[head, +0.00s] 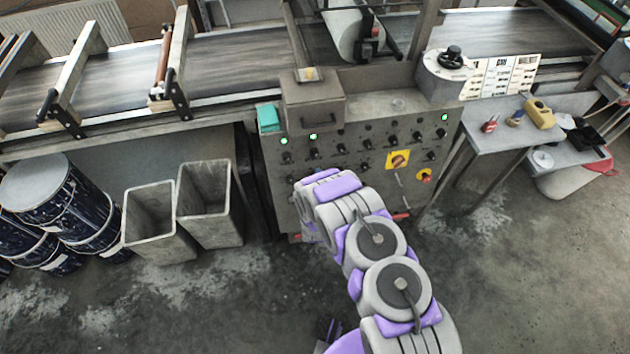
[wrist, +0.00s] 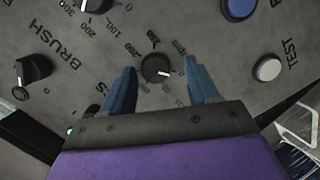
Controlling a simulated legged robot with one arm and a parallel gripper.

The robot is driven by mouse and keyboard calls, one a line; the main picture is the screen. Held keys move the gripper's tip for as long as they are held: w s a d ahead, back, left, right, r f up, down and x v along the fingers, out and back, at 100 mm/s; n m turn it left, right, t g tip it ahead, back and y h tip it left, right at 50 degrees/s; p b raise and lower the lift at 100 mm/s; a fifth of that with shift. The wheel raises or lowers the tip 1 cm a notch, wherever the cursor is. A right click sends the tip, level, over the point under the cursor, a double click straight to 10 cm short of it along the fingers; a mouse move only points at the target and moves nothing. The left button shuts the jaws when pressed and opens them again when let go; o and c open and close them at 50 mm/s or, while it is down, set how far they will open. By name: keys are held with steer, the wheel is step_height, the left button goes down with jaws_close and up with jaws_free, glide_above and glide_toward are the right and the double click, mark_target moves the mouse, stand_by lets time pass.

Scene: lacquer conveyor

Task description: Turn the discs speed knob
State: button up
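A small round black knob (wrist: 155,69) with a white pointer line is in the middle of the wrist view, on the grey control panel. A printed number scale surrounds it. Its name label is mostly hidden by my gripper, with only an "S" showing, so I cannot confirm it is the discs knob. My gripper (wrist: 160,86) is open, with one blue finger on each side of the knob and visible gaps between. The panel (head: 283,172) also shows in the head view, where my arm covers its lower part and hides the fingertips and this knob.
A black knob (wrist: 32,68) near the word BRUSH, another knob (wrist: 95,4), a blue button (wrist: 238,8) and a white button (wrist: 267,69) are nearby. Bins (head: 208,205) and drums (head: 60,205) stand left; a small table (head: 490,137) stands right.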

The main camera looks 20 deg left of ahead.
steer(key=shift+d+r, duration=0.1)
steer(key=shift+d, duration=0.1)
steer(key=p+v, duration=0.4)
steer(key=v, duration=1.3)
steer(key=shift+s+a, duration=0.1)
